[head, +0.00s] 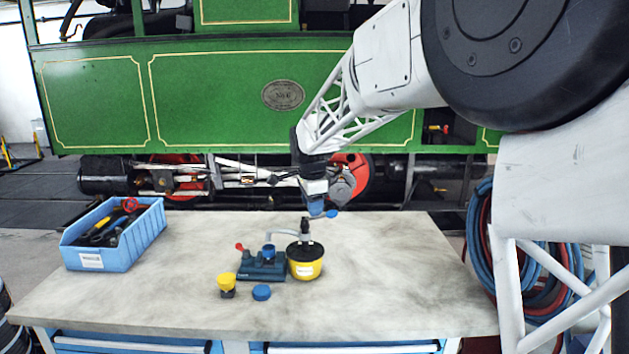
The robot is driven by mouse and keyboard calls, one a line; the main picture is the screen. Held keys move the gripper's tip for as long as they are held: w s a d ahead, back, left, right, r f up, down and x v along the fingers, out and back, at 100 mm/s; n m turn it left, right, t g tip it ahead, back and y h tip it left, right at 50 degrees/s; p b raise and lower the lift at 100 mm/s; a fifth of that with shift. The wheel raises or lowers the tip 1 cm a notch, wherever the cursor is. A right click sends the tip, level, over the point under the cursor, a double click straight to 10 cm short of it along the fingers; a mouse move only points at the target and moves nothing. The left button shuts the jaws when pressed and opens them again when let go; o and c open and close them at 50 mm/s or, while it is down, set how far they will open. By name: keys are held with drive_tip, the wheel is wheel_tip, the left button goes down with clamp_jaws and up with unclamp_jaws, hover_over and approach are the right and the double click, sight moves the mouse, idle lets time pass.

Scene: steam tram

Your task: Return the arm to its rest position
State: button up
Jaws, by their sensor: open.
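My arm comes in from the upper right and reaches over the workbench (390,270). My gripper (323,212) hangs above the far middle part of the bench, with its blue fingertips apart and nothing seen between them. Just below and nearer stands a yellow pot (305,269) with a black top and a dark upright fitting. I cannot tell the exact gap between the fingertips and this fitting. Left of the pot is a dark teal device (258,267) with a red knob and a blue cap.
A yellow-and-black cup (227,283) and a blue round cap (262,293) lie in front of the device. A blue bin (150,231) of tools stands at the bench's left. The green tram (210,95) is behind. Coiled hoses (478,240) hang at right. The bench's right half is clear.

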drive_tip(key=s+d+r+n, duration=0.2)
drive_tip(key=s+d, duration=0.2)
drive_tip(key=s, duration=0.3)
drive_tip(key=s+d+r+n, duration=0.2)
drive_tip(key=s+d, duration=0.2)
drive_tip(key=s, duration=0.3)
drive_tip(key=s+d+f+n, duration=0.2)
drive_tip(key=s+d+n, duration=0.1)
drive_tip(key=s, duration=0.8)
drive_tip(key=s+d+f+n, duration=0.3)
drive_tip(key=s+d, duration=0.1)
drive_tip(key=s, duration=0.8)
drive_tip(key=s+d+f+n, duration=0.2)
drive_tip(key=s+d+n, duration=0.2)
drive_tip(key=s, duration=0.7)
drive_tip(key=shift+s+f, duration=0.2)
drive_tip(key=shift+f, duration=0.15)
